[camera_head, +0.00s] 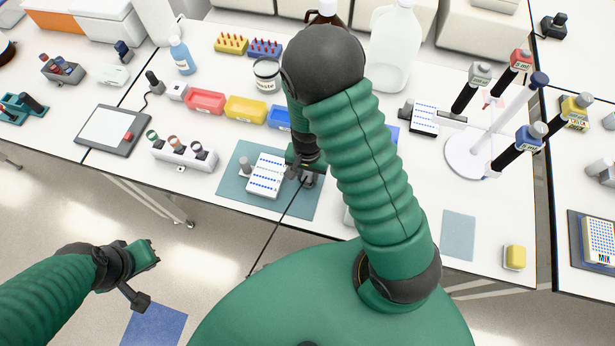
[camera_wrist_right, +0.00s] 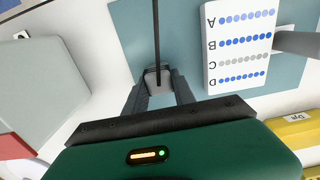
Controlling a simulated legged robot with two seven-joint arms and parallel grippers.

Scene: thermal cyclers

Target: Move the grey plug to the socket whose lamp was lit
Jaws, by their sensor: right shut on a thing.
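My right gripper (camera_head: 308,180) is over the right part of the teal mat (camera_head: 232,186). In the right wrist view (camera_wrist_right: 160,92) its fingers are shut on a small grey plug (camera_wrist_right: 157,78). A thin dark cord runs from the plug across the mat. A white block (camera_head: 266,176) with dotted rows lies on the mat beside the gripper; the right wrist view shows rows A to D (camera_wrist_right: 240,45), blue except the grey C row. No lit lamp can be made out on it. My left gripper (camera_head: 142,276) is off the table at lower left; its jaw opening is unclear.
A white rack with several round-topped items (camera_head: 184,155) stands left of the mat. Red (camera_head: 205,101) and yellow (camera_head: 245,109) bins are behind. A pipette stand (camera_head: 475,155) is at the right. A pale grey box (camera_wrist_right: 40,90) is close beside the mat.

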